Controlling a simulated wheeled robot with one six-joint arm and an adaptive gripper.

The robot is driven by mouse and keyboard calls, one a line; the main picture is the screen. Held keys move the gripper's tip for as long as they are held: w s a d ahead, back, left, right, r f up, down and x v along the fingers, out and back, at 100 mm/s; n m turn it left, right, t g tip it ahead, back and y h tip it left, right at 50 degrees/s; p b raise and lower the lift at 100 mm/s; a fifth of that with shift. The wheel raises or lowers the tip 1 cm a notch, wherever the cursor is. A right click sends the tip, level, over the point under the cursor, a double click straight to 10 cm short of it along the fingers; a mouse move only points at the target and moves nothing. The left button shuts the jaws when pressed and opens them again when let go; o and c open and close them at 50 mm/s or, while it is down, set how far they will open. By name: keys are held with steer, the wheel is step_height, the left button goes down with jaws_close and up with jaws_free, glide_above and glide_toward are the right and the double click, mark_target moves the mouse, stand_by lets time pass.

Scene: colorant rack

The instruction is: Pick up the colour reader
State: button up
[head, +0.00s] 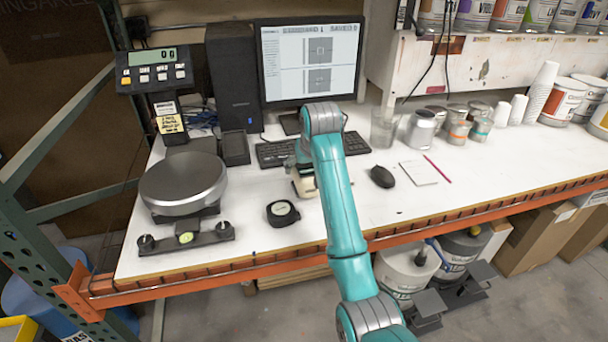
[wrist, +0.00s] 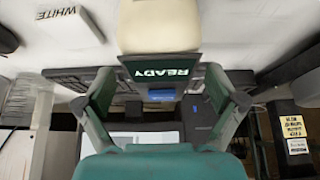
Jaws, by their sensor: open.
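The colour reader is a cream device with a dark face reading "READY" and a blue part below it. In the wrist view the colour reader (wrist: 160,28) is at the top centre, its lettering upside down. In the head view the colour reader (head: 305,187) stands on the white bench, partly hidden behind my arm. My gripper (wrist: 160,88) is open, its two fingers spread left and right, with the reader's face near the tips. I cannot tell whether the fingers touch it. In the head view my gripper is mostly hidden by my arm.
A keyboard (head: 275,153) and monitor (head: 311,65) stand behind the reader. A round black gauge (head: 282,212) is to its left, beyond it a scale (head: 183,183). A mouse (head: 382,177) and white pad (head: 419,173) are right. Cans (head: 421,130) stand further right. The front-right bench is clear.

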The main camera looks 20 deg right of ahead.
steer(key=shift+x, duration=1.7)
jaws_close()
